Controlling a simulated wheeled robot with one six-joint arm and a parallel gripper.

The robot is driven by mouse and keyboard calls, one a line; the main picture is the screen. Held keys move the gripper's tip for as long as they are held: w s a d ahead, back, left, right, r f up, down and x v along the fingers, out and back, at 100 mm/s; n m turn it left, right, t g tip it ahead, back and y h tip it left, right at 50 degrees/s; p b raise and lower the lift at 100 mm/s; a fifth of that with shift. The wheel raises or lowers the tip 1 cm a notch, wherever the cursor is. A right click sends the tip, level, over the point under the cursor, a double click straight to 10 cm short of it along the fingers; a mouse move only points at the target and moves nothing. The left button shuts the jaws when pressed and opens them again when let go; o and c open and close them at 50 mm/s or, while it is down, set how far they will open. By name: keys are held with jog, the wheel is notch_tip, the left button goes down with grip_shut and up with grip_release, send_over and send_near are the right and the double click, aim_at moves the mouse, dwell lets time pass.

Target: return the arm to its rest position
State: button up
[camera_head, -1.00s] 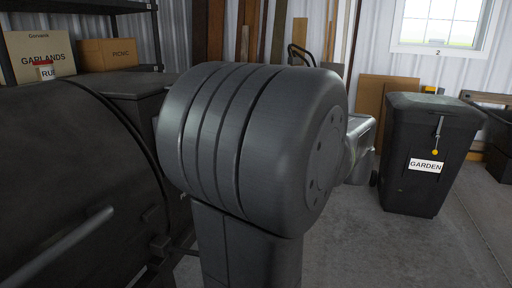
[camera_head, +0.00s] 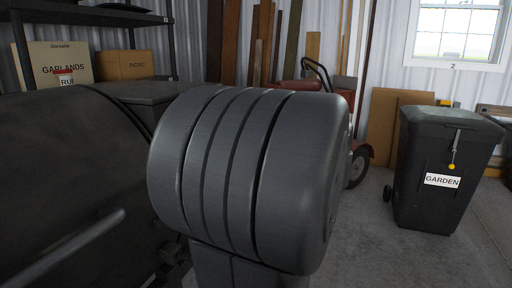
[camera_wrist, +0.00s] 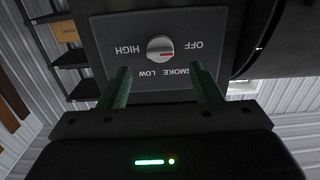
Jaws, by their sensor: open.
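My gripper (camera_wrist: 160,90) shows in the wrist view with its two green fingers apart and nothing between them. Beyond the fingers is a dark control panel with a silver knob (camera_wrist: 160,47) and the words HIGH, LOW, SMOKE and OFF, seen upside down. The knob's red mark points toward the side of OFF and SMOKE. I cannot tell exactly how far the fingertips are from the panel, but they do not grip the knob. In the head view my large grey arm joint (camera_head: 250,175) fills the middle, and the gripper is hidden.
A black smoker (camera_head: 60,180) stands close on the left. Behind it a shelf holds a GARLANDS box (camera_head: 58,58) and a PICNIC box (camera_head: 125,65). A black GARDEN bin (camera_head: 440,165) stands at right. A red wheeled machine (camera_head: 362,152) is behind my arm. Bare floor lies between.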

jog(key=b+x, duration=0.1)
jog(key=x, duration=0.5)
jog(key=shift+a, duration=0.2)
jog(key=p+v, duration=0.3)
jog(key=v, duration=1.1)
jog(key=w+a+m+p, duration=0.2)
jog(key=a+m+p, duration=0.1)
jog(key=a+m, duration=0.3)
jog(key=w+a+m+p, duration=0.2)
jog(key=w+a+m, duration=0.1)
jog(key=a+m, duration=0.4)
jog(key=m, duration=0.3)
jog(key=shift+w+m+p, duration=0.2)
jog(key=shift+m+p, duration=0.2)
dwell(0.7)
dwell(0.5)
